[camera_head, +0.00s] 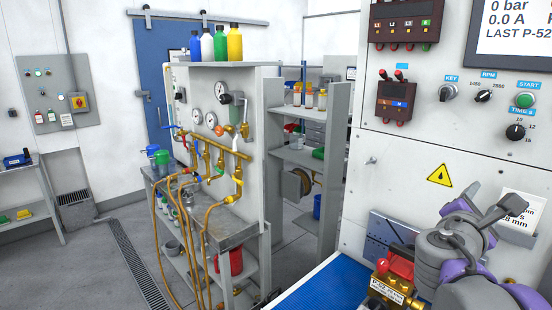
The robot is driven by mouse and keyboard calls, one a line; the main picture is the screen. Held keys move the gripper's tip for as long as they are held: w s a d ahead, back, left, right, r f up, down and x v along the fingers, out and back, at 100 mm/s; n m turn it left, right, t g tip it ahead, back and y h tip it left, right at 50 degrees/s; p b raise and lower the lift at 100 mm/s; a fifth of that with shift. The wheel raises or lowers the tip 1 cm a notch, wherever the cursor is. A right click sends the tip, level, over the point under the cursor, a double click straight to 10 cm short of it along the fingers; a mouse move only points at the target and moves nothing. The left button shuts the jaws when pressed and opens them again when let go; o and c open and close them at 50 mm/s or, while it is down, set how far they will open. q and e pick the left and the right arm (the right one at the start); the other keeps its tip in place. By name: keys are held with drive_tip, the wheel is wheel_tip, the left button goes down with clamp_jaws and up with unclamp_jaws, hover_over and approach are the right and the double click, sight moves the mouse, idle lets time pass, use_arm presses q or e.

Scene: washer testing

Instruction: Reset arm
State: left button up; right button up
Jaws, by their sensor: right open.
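My right arm, grey with purple parts, comes in at the lower right corner. Its gripper (478,222) is open and empty, raised in front of the white test panel (385,165). A brass block (388,296) with a red knob (395,265) and a small label sits on the blue mat (325,287), just left of the arm. The arm overlaps part of the block's surroundings, and I cannot tell whether they touch. My left gripper is out of view.
The panel carries a START button (525,100), several knobs and a yellow warning sign (440,175). A grey metal plate (385,232) stands at its foot. Left of the mat is a bench (228,232) with brass pipes and hoses. The grey floor (90,260) at left is mostly free.

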drive_tip(key=s+a+f+m+g+y, duration=0.1)
drive_tip(key=s+a+f+m+y, duration=0.15)
drive_tip(key=f, duration=0.55)
drive_tip(key=s+a+f+m+g+y, duration=0.15)
drive_tip(key=f+m, duration=0.25)
drive_tip(key=f, duration=0.4)
drive_tip(key=s+a+f+m+g+y, duration=0.1)
drive_tip(key=s+a+f+m+y, duration=0.2)
drive_tip(key=f, duration=0.5)
drive_tip(key=s+a+f+m+y, duration=0.3)
drive_tip(key=s+a+f+m, duration=0.1)
drive_tip(key=a+f, duration=0.4)
drive_tip(key=s+a+f+m+g+y, duration=0.1)
drive_tip(key=s+a+f+m+y, duration=0.3)
drive_tip(key=a+f, duration=0.4)
wheel_tip(320, 180, down, 2)
drive_tip(key=shift+f, duration=0.1)
drive_tip(key=shift+g, duration=0.25)
